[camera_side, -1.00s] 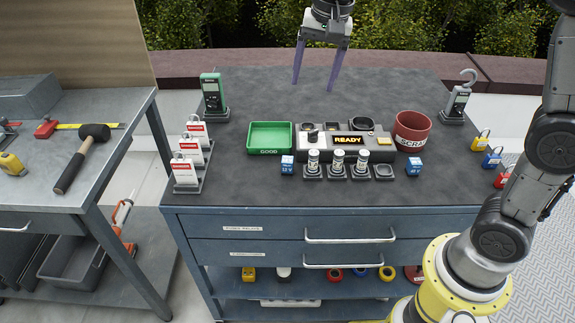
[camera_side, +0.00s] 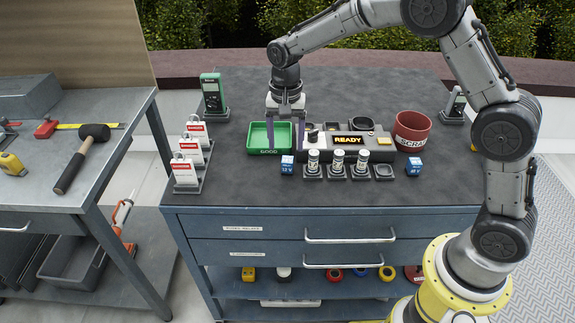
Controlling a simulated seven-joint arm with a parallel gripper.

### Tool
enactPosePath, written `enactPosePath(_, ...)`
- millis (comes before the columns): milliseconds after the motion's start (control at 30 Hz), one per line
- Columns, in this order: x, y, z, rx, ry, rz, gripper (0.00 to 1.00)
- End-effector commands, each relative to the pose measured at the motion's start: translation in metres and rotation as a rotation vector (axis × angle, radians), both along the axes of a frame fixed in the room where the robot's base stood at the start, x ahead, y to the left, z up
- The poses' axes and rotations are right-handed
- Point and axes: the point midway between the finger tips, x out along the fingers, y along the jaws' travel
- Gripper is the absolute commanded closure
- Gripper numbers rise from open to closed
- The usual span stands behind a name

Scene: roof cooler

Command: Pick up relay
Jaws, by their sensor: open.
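Several small cylindrical relays with pale bodies and dark bands stand upright in holders at the front of the bench: a left one (camera_side: 313,160), a middle one (camera_side: 338,162) and a right one (camera_side: 361,162). An empty square holder (camera_side: 384,172) sits at the right end of the row. My gripper (camera_side: 286,145) points down, open and empty, above and over the right part of the green GOOD tray (camera_side: 269,151). It is left of and behind the left relay, apart from it. The fingers hide part of the tray.
A test unit reading READY (camera_side: 348,140) stands behind the relays. A red SCRAP bin (camera_side: 411,131) is right of it. Red-and-white tags (camera_side: 185,172) and a green meter (camera_side: 212,93) stand left. The bench front is clear.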

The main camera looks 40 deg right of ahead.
Motion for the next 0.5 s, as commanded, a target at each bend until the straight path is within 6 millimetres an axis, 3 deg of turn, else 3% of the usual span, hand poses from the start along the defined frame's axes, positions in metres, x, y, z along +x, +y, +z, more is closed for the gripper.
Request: enactPosePath(500, -0.004, -0.002, -0.054, 0.000, 0.001, 0.000, 0.28)
